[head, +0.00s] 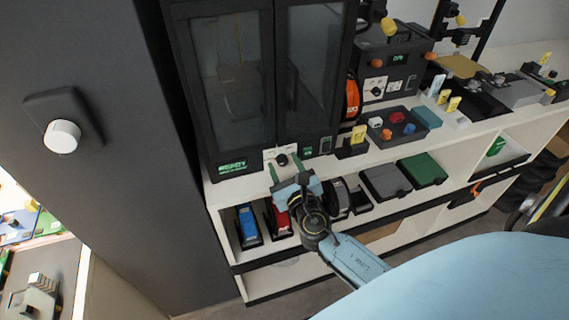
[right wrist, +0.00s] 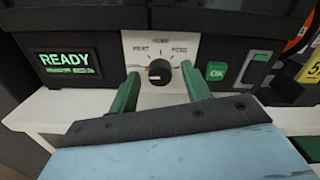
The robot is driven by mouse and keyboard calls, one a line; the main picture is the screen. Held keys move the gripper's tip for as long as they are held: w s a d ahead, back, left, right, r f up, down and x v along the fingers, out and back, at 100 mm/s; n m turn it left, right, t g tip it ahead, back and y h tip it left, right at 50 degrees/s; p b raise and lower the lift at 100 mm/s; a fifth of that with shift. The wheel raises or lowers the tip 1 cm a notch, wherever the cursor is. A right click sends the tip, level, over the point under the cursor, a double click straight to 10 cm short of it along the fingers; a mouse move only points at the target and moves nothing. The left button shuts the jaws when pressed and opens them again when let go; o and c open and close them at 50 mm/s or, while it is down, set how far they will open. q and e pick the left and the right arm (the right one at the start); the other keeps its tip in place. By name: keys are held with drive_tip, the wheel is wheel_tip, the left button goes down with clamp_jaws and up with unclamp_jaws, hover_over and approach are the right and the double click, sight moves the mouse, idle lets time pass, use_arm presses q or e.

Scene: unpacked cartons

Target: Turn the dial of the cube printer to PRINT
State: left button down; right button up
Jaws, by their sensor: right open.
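The cube printer (head: 236,75) is a black cabinet with two tinted doors standing on the white shelf unit. Its dial (right wrist: 159,72) is a black knob on a white plate (right wrist: 135,50) with small labels at left, top and right, too blurred to read surely. A light mark with some orange shows on the knob's left side. The dial also shows in the head view (head: 282,159). My right gripper (right wrist: 160,78) is open, its green fingers on either side of the dial, apart from it as far as I can tell. My left gripper is out of view.
A green READY display (right wrist: 67,62) is left of the dial. A green OK button (right wrist: 216,72) and a slot with a green strip are right of it. An orange spool (head: 352,95) and a dark tray (head: 398,138) of coloured pieces stand further right. A grey wall panel is at left.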

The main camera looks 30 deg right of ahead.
drive_tip(key=shift+w, duration=0.25)
drive_tip(key=c, duration=1)
